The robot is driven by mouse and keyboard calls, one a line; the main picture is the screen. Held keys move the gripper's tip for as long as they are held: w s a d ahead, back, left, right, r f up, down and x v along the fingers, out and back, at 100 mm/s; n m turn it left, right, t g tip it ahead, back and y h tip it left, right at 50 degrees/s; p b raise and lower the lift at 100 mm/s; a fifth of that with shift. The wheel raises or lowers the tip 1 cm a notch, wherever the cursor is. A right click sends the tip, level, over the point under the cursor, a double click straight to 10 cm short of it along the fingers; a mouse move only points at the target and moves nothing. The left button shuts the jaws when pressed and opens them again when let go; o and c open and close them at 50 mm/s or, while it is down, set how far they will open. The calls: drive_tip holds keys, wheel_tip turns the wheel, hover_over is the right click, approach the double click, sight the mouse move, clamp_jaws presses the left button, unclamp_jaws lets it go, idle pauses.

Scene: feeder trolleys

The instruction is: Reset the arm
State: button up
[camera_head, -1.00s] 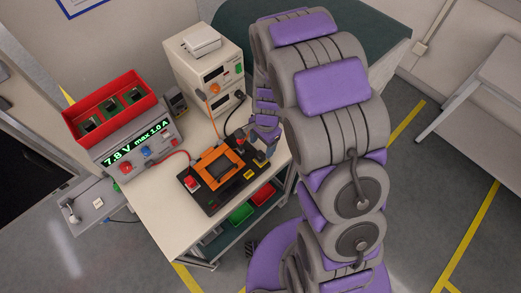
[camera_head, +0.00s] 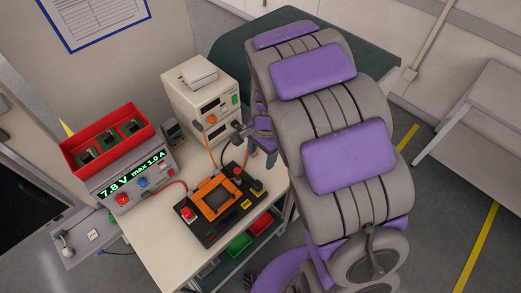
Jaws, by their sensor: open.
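My arm, in grey segments with purple pads, fills the right middle of the head view. My gripper (camera_head: 264,150) shows only partly at the arm's left edge, above the back right of the trolley top. It is open and apart from the black and orange fixture (camera_head: 217,203), with no object visible in it. The rest of the gripper is hidden behind the arm.
A power supply (camera_head: 137,175) reading 7.8 V carries a red bin (camera_head: 108,140) of parts. Stacked beige instruments (camera_head: 203,105) stand behind the fixture. Green (camera_head: 238,244) and red (camera_head: 262,223) bins sit on the lower shelf. A dark green surface (camera_head: 235,55) lies behind my arm.

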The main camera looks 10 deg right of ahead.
drive_tip(key=s+d+r+n+b, duration=0.2)
drive_tip(key=s+n, duration=0.1)
drive_tip(key=s, duration=0.6)
drive_tip(key=s+d+r+n+b, duration=0.2)
drive_tip(key=s+n+b, duration=0.1)
drive_tip(key=s, duration=0.6)
drive_tip(key=s+d+r+n+g+h+b, duration=0.1)
drive_tip(key=s+d+r+n+b, duration=0.1)
drive_tip(key=s, duration=0.7)
drive_tip(key=d+n+b, duration=0.1)
drive_tip(key=n, duration=0.1)
drive_tip(key=shift+s+n, duration=0.2)
drive_tip(key=shift+n, duration=0.2)
drive_tip(key=shift+r, duration=0.1)
drive_tip(key=shift+c, duration=0.2)
